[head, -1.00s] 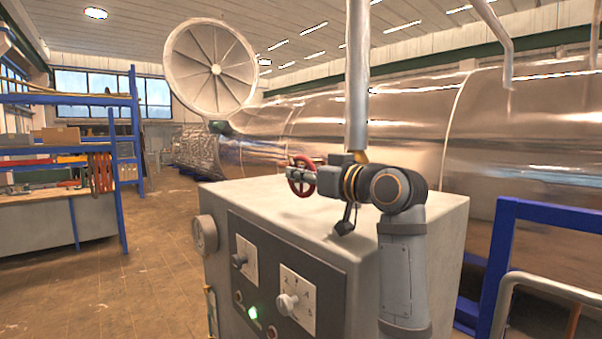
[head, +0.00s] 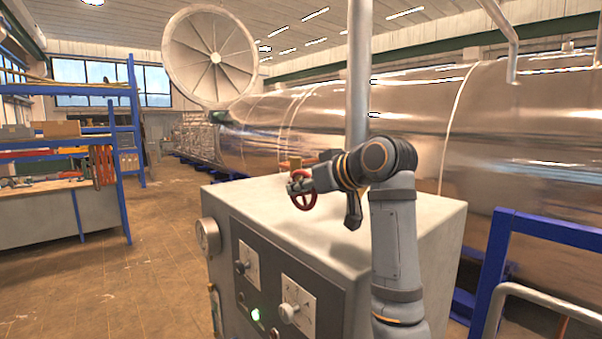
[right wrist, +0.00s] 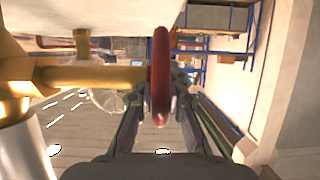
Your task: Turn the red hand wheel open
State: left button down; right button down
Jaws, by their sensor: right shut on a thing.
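The red hand wheel (head: 304,189) stands upright above the top of the grey cabinet, seen partly behind my right gripper. My right gripper (head: 299,184) reaches it from the right side and is shut on its rim. In the right wrist view the red wheel (right wrist: 160,78) shows edge-on between the two fingers of the gripper (right wrist: 158,95). A brass valve stem (right wrist: 100,76) runs from the wheel to the left there. Part of the wheel is hidden by the gripper. My left gripper is not in view.
A vertical pipe (head: 359,80) rises behind my right arm. A blue rail frame (head: 545,225) stands at the right. Open floor (head: 120,290) lies at the left.

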jog(key=shift+r+g+h+p, duration=0.35)
jog(key=shift+g+h+p, duration=0.25)
jog(key=shift+p, duration=0.45)
jog(key=shift+f+g+p, duration=0.2)
jog(key=shift+g+p, duration=0.25)
jog(key=shift+g, duration=0.05)
jog(key=c, duration=1.4)
grip_release()
jog(key=shift+f, duration=0.1)
jog(key=shift+o, duration=0.2)
jog(key=v, duration=0.7)
jog(key=shift+s+r, duration=0.15)
jog(key=shift+r, duration=0.05)
